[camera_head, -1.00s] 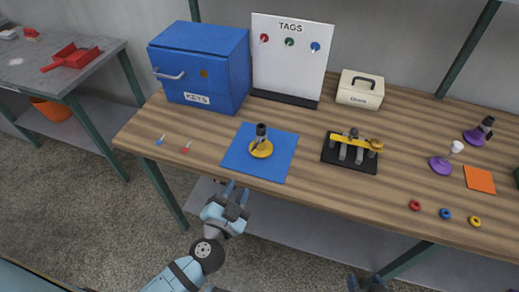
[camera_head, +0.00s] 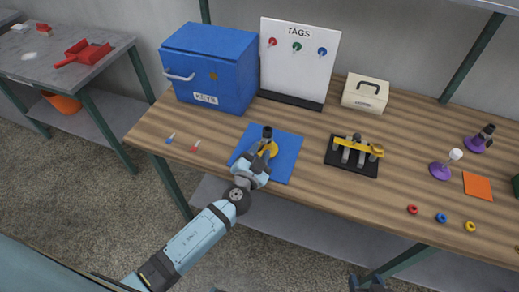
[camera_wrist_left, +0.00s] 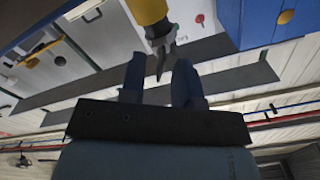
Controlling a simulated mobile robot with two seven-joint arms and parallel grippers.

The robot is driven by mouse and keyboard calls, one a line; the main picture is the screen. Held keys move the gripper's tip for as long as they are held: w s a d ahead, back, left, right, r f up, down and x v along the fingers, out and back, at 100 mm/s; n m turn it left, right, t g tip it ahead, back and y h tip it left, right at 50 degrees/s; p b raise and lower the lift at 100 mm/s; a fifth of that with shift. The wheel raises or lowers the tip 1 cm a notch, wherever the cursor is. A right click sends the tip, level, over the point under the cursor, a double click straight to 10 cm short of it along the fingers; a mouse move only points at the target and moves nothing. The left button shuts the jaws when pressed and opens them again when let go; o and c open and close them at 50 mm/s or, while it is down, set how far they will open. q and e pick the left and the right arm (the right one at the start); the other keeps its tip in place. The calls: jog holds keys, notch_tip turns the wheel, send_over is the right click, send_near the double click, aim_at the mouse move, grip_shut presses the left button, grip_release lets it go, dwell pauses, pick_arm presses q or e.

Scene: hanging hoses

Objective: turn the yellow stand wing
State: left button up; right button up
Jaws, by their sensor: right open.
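The yellow stand (camera_head: 271,150) stands on the blue mat (camera_head: 289,160). It has a round yellow base and a dark upright top (camera_head: 267,132). My left gripper (camera_head: 261,160) is at the stand's near side and partly covers its base. In the left wrist view its two fingers (camera_wrist_left: 160,78) are apart. A yellow part of the stand (camera_wrist_left: 148,10) and a grey, pointed piece (camera_wrist_left: 161,48) show just beyond and between the fingertips, with gaps visible beside the piece. Contact is unclear. My right gripper (camera_head: 370,284) is at the bottom edge, away from the table, open.
A blue key cabinet (camera_head: 210,68) and a white tags board (camera_head: 299,62) stand behind the mat. A black rack with a yellow bar (camera_head: 353,155) is to the right. Two small tags (camera_head: 195,146) lie to the left. Purple stands (camera_head: 440,171) are far right.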

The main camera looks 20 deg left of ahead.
jog(key=shift+r, duration=0.1)
pick_arm(q)
grip_shut()
pick_arm(e)
jog(key=shift+w+r, duration=0.1)
jog(key=shift+r, duration=0.1)
